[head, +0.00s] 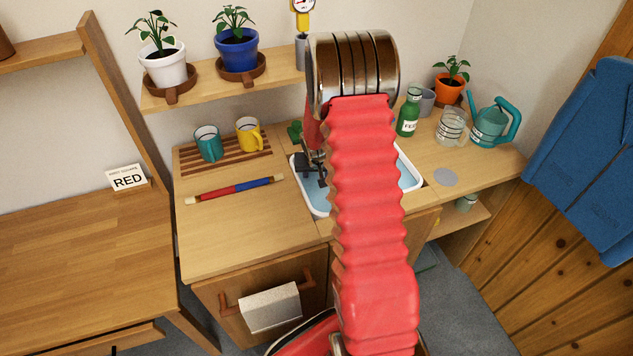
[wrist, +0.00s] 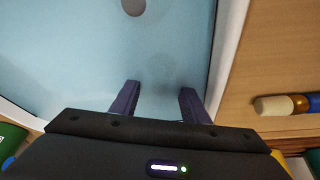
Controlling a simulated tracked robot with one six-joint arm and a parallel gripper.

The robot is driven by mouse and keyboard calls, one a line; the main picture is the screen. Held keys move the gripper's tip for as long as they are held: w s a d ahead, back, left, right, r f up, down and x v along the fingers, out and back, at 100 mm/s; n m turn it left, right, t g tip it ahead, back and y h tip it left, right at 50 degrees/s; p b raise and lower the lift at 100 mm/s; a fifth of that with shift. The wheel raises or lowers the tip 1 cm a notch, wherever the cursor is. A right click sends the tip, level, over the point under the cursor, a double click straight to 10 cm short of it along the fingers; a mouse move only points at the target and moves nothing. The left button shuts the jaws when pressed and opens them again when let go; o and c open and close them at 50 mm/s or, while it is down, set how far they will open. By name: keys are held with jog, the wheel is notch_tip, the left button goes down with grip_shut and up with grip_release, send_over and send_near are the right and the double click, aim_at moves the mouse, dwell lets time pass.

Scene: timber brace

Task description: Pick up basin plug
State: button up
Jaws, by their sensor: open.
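A small dark grey round thing (wrist: 133,6) shows on the pale blue basin floor at the top edge of the wrist view, partly cut off. It may be the basin plug or the drain; I cannot tell which. The basin (head: 312,201) is white-rimmed with a pale blue inside, set in the counter and partly hidden behind my red arm. My gripper (wrist: 160,90) is open and empty over the basin, with its two dark fingers apart. The round thing lies beyond the fingertips, a little left of their middle. In the head view my gripper (head: 318,175) is over the basin's left part.
A red and blue rod (head: 235,189) lies left of the basin. A teal mug (head: 208,144) and a yellow mug (head: 248,134) stand on a slatted rack behind it. A green bottle (head: 408,112), a glass jar (head: 452,127), a teal watering can (head: 492,122) and a grey disc (head: 446,177) are right.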

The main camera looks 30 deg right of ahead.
jog(key=shift+c, duration=0.3)
grip_shut()
dwell(0.5)
